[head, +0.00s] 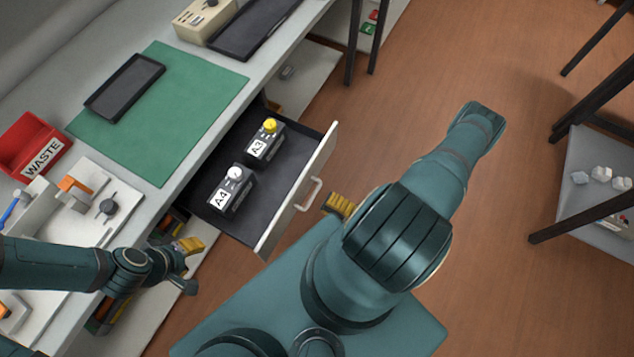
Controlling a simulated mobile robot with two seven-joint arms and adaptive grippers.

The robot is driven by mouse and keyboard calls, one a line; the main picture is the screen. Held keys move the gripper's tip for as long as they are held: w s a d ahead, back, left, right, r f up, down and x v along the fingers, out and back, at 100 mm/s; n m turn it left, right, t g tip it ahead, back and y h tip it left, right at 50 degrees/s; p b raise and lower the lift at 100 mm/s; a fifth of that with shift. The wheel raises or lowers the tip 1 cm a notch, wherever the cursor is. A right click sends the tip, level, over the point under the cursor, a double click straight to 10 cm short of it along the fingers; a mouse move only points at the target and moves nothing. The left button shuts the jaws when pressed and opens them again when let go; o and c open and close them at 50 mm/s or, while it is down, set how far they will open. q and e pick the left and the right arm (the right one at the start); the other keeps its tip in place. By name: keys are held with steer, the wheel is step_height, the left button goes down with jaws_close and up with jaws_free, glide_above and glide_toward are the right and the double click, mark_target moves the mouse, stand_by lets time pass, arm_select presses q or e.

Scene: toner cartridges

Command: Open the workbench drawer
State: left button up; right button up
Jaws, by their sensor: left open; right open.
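The workbench drawer (262,218) stands pulled out from under the bench, its dark inside showing. Its pale front panel (298,190) carries a light handle (309,194). Two dark cartridges lie inside: A3 (265,144) with a yellow knob and A4 (230,192) with a white knob. My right gripper (338,205) is just right of the handle, apart from it in the picture; a yellow finger part shows and my arm hides the rest. My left gripper (187,263) is open and empty, left of the drawer's near front corner.
On the workbench (218,126) are a green mat (190,110) with a dark tray (124,86), a red WASTE bin (32,146) and a white fixture (72,205). Dark-legged furniture with a grey shelf (590,180) stands at right. The wooden floor between is clear.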

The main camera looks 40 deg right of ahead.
steer(key=v, duration=0.7)
steer(key=shift+s, duration=0.15)
steer(key=shift+d, duration=0.1)
